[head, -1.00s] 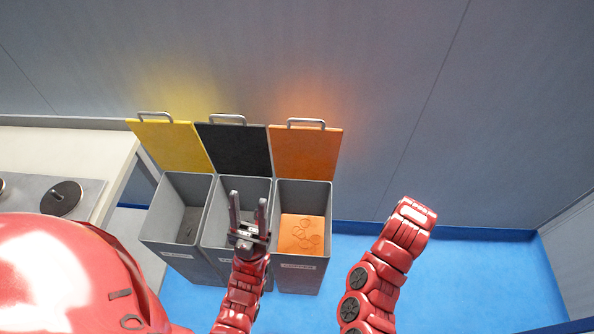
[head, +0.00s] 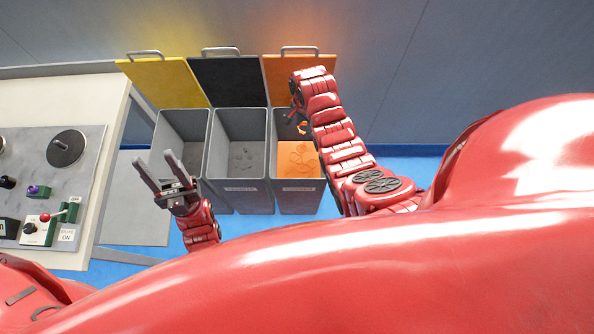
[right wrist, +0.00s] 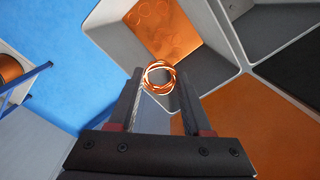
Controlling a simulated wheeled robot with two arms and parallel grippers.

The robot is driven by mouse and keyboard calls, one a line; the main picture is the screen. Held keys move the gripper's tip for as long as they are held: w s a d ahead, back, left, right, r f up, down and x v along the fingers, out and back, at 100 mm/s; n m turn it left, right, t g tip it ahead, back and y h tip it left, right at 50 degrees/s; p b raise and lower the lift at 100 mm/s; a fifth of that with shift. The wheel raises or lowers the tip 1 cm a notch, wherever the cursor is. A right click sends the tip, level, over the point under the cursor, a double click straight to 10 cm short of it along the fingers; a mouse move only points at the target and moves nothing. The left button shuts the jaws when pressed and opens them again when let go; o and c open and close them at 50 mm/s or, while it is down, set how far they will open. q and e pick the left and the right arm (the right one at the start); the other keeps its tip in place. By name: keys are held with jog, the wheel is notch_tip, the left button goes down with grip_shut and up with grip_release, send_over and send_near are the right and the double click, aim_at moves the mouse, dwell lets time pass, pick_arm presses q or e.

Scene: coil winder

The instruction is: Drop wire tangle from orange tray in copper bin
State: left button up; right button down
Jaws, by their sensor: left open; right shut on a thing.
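The copper bin (head: 298,196) is the grey bin with the raised orange lid (head: 313,70), at the right of a row of bins. Its floor shows orange, with ring-shaped marks, and it also shows in the right wrist view (right wrist: 218,70). My right gripper (right wrist: 159,74) is shut on the wire tangle (right wrist: 160,88), a small loop of copper-coloured wire. The tangle shows at the fingertips over the bin opening, and in the head view (head: 302,128) it is partly hidden by my arm. My left gripper (head: 155,157) is open and empty, left of the bins. The orange tray is not clearly in view.
A black-lidded bin (head: 239,190) and a yellow-lidded bin (head: 182,125) stand left of the copper bin. A workbench (head: 105,150) with a control panel is at the left. Raised lids and a wall stand behind the bins.

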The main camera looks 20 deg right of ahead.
notch_tip(320, 180, down, 6)
jog(key=b, duration=0.3)
jog(key=shift+r, duration=0.1)
jog(key=shift+c, duration=1.3)
grip_release()
notch_tip(320, 180, up, 8)
jog(key=shift+r+b, duration=0.1)
jog(key=shift+b, duration=1.05)
notch_tip(320, 180, up, 9)
jog(key=p, duration=0.8)
jog(key=shift+r+p, duration=0.15)
jog(key=shift+p, duration=0.2)
jog(key=shift+s, duration=0.1)
